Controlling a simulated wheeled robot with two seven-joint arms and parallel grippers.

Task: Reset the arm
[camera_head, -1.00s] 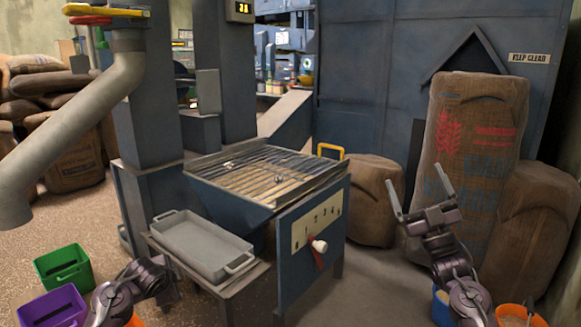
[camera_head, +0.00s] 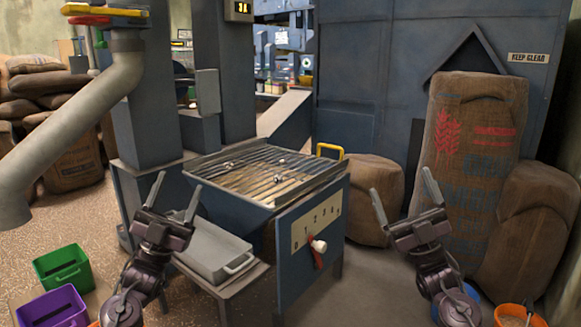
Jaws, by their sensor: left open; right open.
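My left gripper (camera_head: 173,203) is open and empty, raised in front of the grey tray at the lower left. My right gripper (camera_head: 404,196) is open and empty, fingers pointing up, to the right of the machine's front panel and in front of the sacks. Both arms come up from the bottom of the view. Neither gripper touches anything that I can see.
The blue hopper machine (camera_head: 328,208) with a grate and a lever (camera_head: 318,250) stands in the middle. A grey tray (camera_head: 215,247) sits on its side shelf, partly hidden by my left gripper. Green (camera_head: 62,270) and purple (camera_head: 52,308) bins stand lower left. Large sacks (camera_head: 470,150) stand at right.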

